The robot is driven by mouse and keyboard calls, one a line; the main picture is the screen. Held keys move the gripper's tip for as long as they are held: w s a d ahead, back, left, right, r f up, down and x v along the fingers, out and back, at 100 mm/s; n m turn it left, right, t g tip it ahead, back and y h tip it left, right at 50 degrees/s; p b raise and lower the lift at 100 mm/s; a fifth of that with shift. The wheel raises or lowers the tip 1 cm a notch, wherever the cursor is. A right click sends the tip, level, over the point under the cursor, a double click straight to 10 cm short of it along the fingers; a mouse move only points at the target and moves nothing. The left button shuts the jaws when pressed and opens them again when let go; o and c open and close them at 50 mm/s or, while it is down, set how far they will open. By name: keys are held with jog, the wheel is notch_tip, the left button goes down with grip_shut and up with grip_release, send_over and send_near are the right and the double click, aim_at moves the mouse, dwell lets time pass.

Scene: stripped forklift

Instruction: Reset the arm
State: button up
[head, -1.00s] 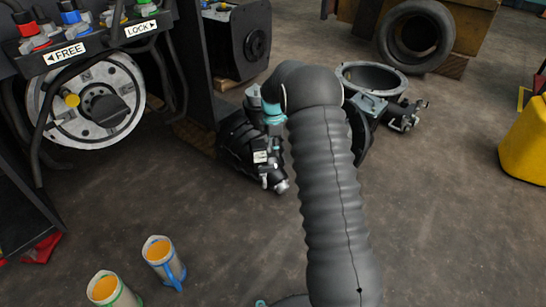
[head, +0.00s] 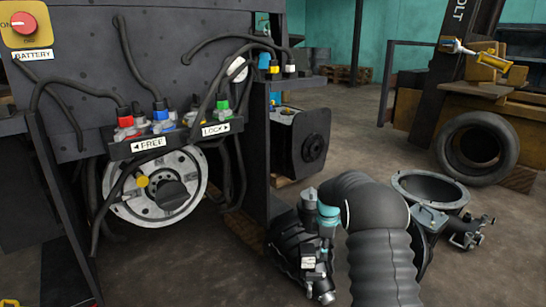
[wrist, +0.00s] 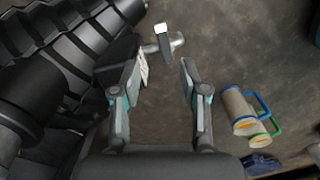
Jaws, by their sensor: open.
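My arm, in a dark ribbed sleeve, rises from the bottom of the head view and bends at the elbow. Its far end hangs down beside the forklift. In the wrist view my gripper (wrist: 160,85) has its two fingers spread apart with only floor between them. A small silvery fitting (wrist: 168,42) and a pale tag show near the left finger; I cannot tell whether they are part of my arm. In the head view my fingers cannot be made out.
The stripped forklift (head: 200,70) fills the left, with its round wheel plate (head: 135,205) below the FREE/LOCK panel (head: 165,140). A tyre (head: 478,150) leans at the right. Open floor (head: 345,130) lies behind.

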jog(key=s+f+m, duration=0.3)
jog(key=s+m, duration=0.1)
jog(key=s, duration=0.1)
jog(key=s+a+r+m+t+p, duration=0.2)
jog(key=s+r+m+p, duration=0.2)
jog(key=s+r, duration=1.3)
jog(key=s+a+r+m+t+p, duration=0.2)
jog(key=s+r+m, duration=0.5)
jog(key=s+r, duration=1)
jog(key=s+t+p, duration=0.1)
jog(key=s+p, duration=0.1)
jog(key=s, duration=0.2)
jog(key=shift+s+r+t, duration=0.15)
jog(key=shift+s+t, duration=0.05)
jog(key=shift+t, duration=0.1)
jog(key=shift+a, duration=0.1)
jog(key=shift+c, duration=0.2)
